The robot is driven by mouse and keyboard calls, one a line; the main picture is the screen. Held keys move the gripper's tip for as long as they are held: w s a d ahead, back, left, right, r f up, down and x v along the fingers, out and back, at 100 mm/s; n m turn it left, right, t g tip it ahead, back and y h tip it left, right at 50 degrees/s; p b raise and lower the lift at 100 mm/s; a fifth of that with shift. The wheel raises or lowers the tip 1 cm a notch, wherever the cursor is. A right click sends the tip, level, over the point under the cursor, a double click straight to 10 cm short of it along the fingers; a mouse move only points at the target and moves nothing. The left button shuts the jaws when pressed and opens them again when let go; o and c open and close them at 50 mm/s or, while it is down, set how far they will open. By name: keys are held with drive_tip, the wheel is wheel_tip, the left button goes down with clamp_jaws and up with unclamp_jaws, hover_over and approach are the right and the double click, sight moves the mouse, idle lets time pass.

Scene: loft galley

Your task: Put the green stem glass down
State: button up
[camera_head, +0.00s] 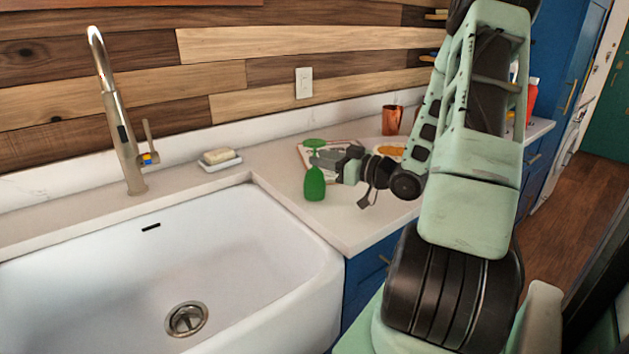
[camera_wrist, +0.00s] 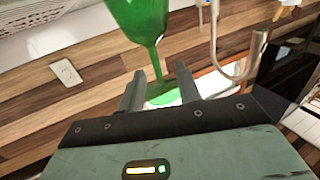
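The green stem glass (camera_head: 314,184) is upside down in the head view, bowl below and round foot above. My gripper (camera_head: 322,159) reaches it from the right and is shut on it around the stem, just under the foot. The wrist view looks inverted. There the bowl of the glass (camera_wrist: 140,18) is at the top and cut off by the frame, and the stem runs between the fingertips of my gripper (camera_wrist: 159,72). The foot lies partly behind the fingers. The bowl shows against the countertop (camera_head: 345,222); I cannot tell whether its rim touches.
The white sink (camera_head: 100,262) lies left of the glass, with a tall faucet (camera_head: 121,120) and a soap dish (camera_head: 220,161) behind. A copper cup (camera_head: 392,120) and a flat, light-coloured item stand farther back on the counter. Counter in front of the glass is bare.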

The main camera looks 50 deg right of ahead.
sight(305, 141)
drive_tip(key=w, duration=0.3)
drive_tip(key=w+p, duration=0.1)
drive_tip(key=w, duration=0.1)
drive_tip(key=shift+a+f, duration=0.15)
drive_tip(key=shift+a, duration=0.1)
clamp_jaws()
wheel_tip(305, 141, up, 10)
drive_tip(key=shift+r, duration=0.1)
drive_tip(key=shift+w+a, duration=0.2)
drive_tip(key=w+a+f, duration=0.7)
drive_tip(key=w+a, duration=0.4)
drive_tip(key=a, duration=0.1)
drive_tip(key=w+a+f+m+h, duration=0.1)
drive_tip(key=a+f+h, duration=0.1)
drive_tip(key=a+f, duration=0.9)
drive_tip(key=shift+w+a+m+h, duration=0.3)
drive_tip(key=shift+a+m+h, duration=0.1)
drive_tip(key=shift+a, duration=0.65)
